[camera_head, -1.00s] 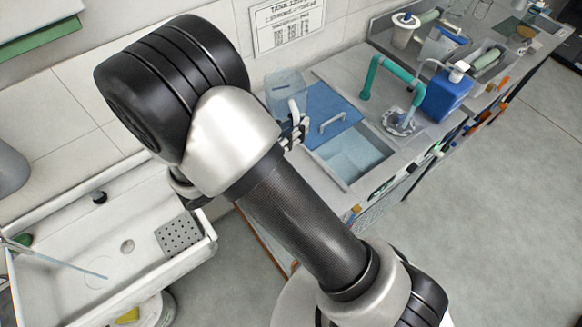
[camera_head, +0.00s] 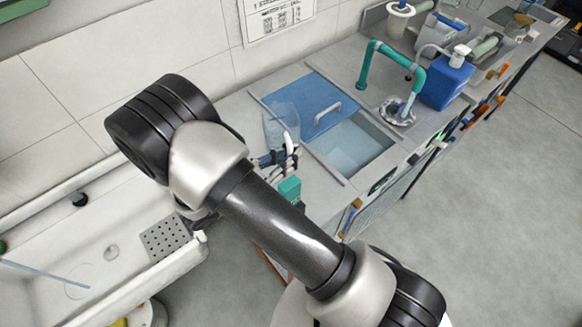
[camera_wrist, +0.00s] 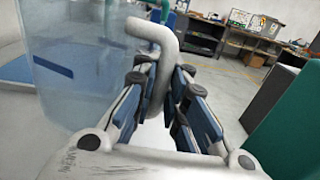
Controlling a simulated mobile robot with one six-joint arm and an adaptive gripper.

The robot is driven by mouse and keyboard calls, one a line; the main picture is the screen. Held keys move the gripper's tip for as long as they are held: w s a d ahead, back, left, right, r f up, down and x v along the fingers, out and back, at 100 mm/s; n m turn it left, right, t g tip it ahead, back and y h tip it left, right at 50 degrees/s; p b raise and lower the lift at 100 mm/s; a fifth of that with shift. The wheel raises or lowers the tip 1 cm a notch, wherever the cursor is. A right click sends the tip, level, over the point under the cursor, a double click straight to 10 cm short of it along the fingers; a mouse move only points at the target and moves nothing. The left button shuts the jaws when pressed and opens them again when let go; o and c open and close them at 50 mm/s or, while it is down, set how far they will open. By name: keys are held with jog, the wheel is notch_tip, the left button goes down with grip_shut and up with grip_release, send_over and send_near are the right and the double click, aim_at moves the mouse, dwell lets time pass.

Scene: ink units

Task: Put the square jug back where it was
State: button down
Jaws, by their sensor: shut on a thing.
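The square jug (camera_head: 279,128) is clear and pale blue with a thick white handle. It is upright beside the left edge of the blue lid. In the wrist view the jug (camera_wrist: 85,65) fills the left side, and its handle comes down between my fingers. My gripper (camera_head: 284,157) is shut on the handle; its blue and black fingers show on both sides of it in the wrist view (camera_wrist: 157,100). The jug's base is hidden, so I cannot tell whether it touches the counter.
A blue lid (camera_head: 306,101) with a grip covers part of a sunken water tank (camera_head: 356,147). A green box (camera_head: 290,188) stands close to my gripper. A teal pipe (camera_head: 368,62) and a blue bottle (camera_head: 446,84) are further right. A white sink (camera_head: 60,255) is at left.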

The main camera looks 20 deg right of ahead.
jog(key=shift+f+b, duration=0.65)
jog(key=shift+f, duration=1.45)
jog(key=shift+f, duration=0.1)
jog(key=c, duration=1.6)
grip_release()
